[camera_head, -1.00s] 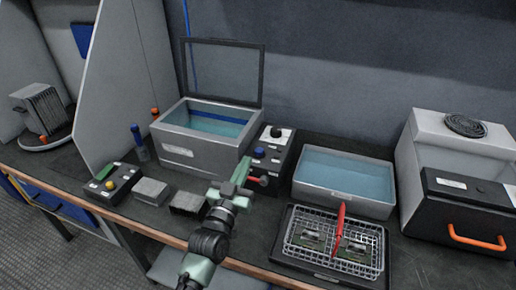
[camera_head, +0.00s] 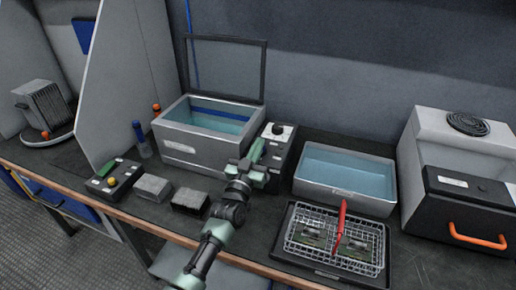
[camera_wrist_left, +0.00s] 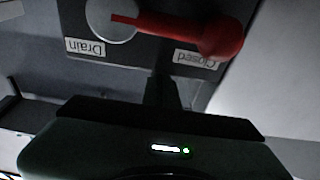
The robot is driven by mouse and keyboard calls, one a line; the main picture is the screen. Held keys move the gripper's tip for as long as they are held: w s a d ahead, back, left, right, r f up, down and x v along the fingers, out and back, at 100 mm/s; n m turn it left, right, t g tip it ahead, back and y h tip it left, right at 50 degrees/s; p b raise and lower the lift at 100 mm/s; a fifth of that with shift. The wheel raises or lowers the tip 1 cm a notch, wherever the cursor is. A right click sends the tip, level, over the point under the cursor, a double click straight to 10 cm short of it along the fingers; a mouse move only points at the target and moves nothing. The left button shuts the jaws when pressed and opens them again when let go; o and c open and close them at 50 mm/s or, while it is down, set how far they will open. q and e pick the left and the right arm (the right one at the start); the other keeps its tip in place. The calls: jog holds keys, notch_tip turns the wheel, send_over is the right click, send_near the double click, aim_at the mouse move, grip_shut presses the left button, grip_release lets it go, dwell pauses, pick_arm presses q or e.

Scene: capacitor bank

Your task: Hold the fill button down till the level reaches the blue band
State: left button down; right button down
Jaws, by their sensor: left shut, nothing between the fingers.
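The open metal tank (camera_head: 190,147) holds pale blue liquid (camera_head: 215,123). A dark blue band (camera_head: 222,114) runs along its inner back wall, just above the liquid surface. The control box (camera_head: 283,150) stands right of the tank, with a black and white knob on top. My left gripper (camera_head: 257,151) is shut and empty at the box's front face and covers its buttons, so I cannot see the fill button or tell whether it is touched. In the left wrist view, the red drain lever (camera_wrist_left: 180,32) and its labels show beyond the gripper (camera_wrist_left: 162,92). My right gripper is out of view.
A second basin (camera_head: 347,175) of blue liquid stands to the right. A wire basket (camera_head: 370,255) with a red handle sits in front of it. A small button box (camera_head: 115,182) and two grey blocks stand at the left. A raised lid frame (camera_head: 228,68) is behind the tank.

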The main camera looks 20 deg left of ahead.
pick_arm(q)
jog(key=shift+f, duration=0.3)
